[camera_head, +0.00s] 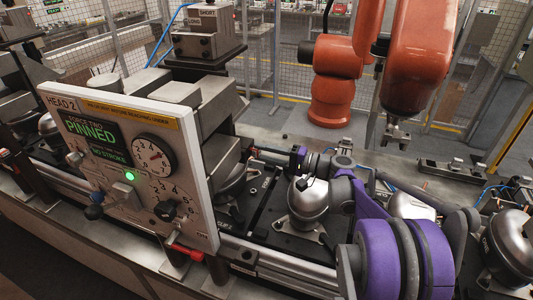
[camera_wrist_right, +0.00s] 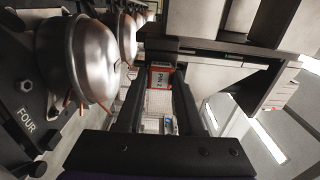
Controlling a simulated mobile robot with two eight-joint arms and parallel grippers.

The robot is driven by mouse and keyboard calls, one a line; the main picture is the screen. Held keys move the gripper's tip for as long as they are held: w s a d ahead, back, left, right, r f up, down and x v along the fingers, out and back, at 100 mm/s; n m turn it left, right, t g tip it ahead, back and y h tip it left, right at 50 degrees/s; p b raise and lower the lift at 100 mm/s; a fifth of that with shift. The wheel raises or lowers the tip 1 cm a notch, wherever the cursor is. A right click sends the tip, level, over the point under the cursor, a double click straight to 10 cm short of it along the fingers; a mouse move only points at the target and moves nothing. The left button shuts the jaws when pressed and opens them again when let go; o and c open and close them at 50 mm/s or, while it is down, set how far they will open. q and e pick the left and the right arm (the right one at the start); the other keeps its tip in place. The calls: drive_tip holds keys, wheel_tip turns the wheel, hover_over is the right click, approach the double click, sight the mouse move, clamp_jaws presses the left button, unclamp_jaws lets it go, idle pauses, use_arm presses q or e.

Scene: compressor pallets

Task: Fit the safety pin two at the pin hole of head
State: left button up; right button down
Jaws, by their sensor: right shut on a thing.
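The head 2 panel (camera_head: 130,170) stands at the left in the head view, with a green light lit and a display (camera_head: 92,137) reading "PINNED" and "NO STROKE". My right gripper (camera_head: 258,153) reaches left beside the head's grey block (camera_head: 215,110). In the wrist view its two dark fingers (camera_wrist_right: 161,78) are shut on a small red-orange block with light lettering, safety pin two (camera_wrist_right: 160,76). The pin's shaft and the pin hole are hidden, so I cannot tell how deep the pin sits. My left gripper is not in view.
A silver compressor (camera_head: 308,198) stands on the dark pallet under my right arm; another compressor (camera_wrist_right: 80,62) is close to the gripper in the wrist view. A red-handled part (camera_head: 185,252) sits below the panel. An orange robot arm (camera_head: 415,60) stands behind.

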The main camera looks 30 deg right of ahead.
drive_tip(key=shift+w+a, duration=0.15)
drive_tip(key=shift+w, duration=0.05)
drive_tip(key=shift+c, duration=2.2)
unclamp_jaws()
drive_tip(key=shift+s, duration=0.1)
drive_tip(key=b+v, duration=0.1)
drive_tip(key=v, duration=0.9)
drive_tip(key=shift+s+d, duration=0.2)
drive_tip(key=shift+d, duration=0.1)
